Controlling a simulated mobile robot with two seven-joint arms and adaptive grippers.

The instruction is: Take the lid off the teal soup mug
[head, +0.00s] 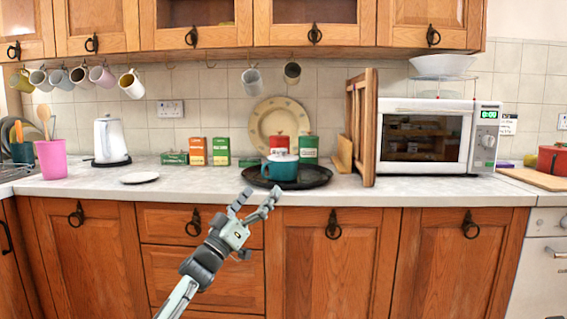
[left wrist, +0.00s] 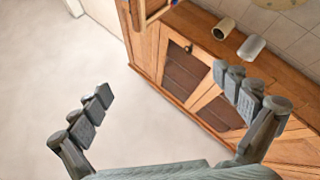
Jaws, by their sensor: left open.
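The teal soup mug (head: 281,169) stands upright on a round black tray (head: 318,179) on the counter, its handle to the left. A pale lid (head: 283,154) sits on top of the mug. My left gripper (head: 257,197) is open and empty, in front of the counter edge, lower than the mug and slightly to its left in the head view. Its spread fingers also show in the left wrist view (left wrist: 163,85), with nothing between them. The mug does not show in the left wrist view. My right gripper is out of view.
A wooden rack (head: 362,128) stands right of the tray, beside the microwave (head: 425,137). A white disc (head: 139,178) lies on the left counter. Mugs hang above; clear counter lies left of the tray.

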